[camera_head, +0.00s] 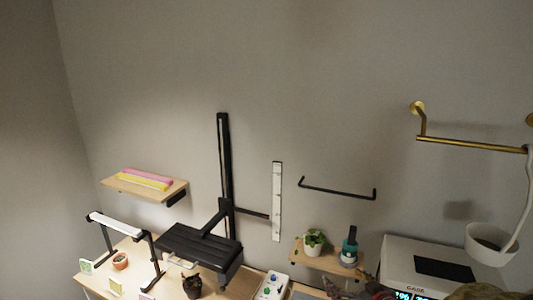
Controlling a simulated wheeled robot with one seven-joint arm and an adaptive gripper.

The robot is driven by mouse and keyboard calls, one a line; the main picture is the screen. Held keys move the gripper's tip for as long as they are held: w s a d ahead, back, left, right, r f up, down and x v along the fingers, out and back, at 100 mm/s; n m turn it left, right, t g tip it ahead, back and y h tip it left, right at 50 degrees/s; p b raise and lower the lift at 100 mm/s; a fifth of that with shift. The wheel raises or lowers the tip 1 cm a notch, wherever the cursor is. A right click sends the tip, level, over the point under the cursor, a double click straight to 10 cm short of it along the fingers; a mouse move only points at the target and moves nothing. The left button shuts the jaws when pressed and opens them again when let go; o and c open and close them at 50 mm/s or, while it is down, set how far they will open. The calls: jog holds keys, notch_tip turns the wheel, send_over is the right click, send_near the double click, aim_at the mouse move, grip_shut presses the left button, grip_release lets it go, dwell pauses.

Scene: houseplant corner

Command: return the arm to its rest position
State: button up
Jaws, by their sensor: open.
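My arm and my gripper do not show in the head camera view, so their pose cannot be seen. The view takes in a grey wall with a wooden table (128,252) along its lower left. A black vertical rail (224,160) on the wall carries a black tray (200,248) on a jointed bracket above the table.
A wooden shelf (146,189) holds pink and yellow items. A small shelf (328,263) holds a potted plant (314,243) and a teal bottle (349,251). A white pot (490,245) hangs near a brass bar (470,145). A white device (410,262) stands lower right. The upper wall is bare.

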jog(key=s+d+r+m+g+h+b, duration=0.2)
jog(key=s+d+r+m+h+b, duration=0.2)
jog(key=s+r+h+b, duration=0.4)
jog(key=s+a+f+g+y, duration=0.1)
jog(key=s+a+f, duration=0.1)
jog(key=s, duration=0.5)
jog(key=s+a+f+g+y+b, duration=0.1)
jog(key=s+a, duration=0.3)
jog(key=s, duration=0.4)
jog(key=s+a+f+g+y+b, duration=0.1)
jog(key=s+a+f+g, duration=0.1)
jog(key=s, duration=0.6)
jog(key=shift+a+f+g+y, duration=0.3)
jog(key=shift+a+f+g, duration=0.1)
jog(key=shift+a+g, duration=0.15)
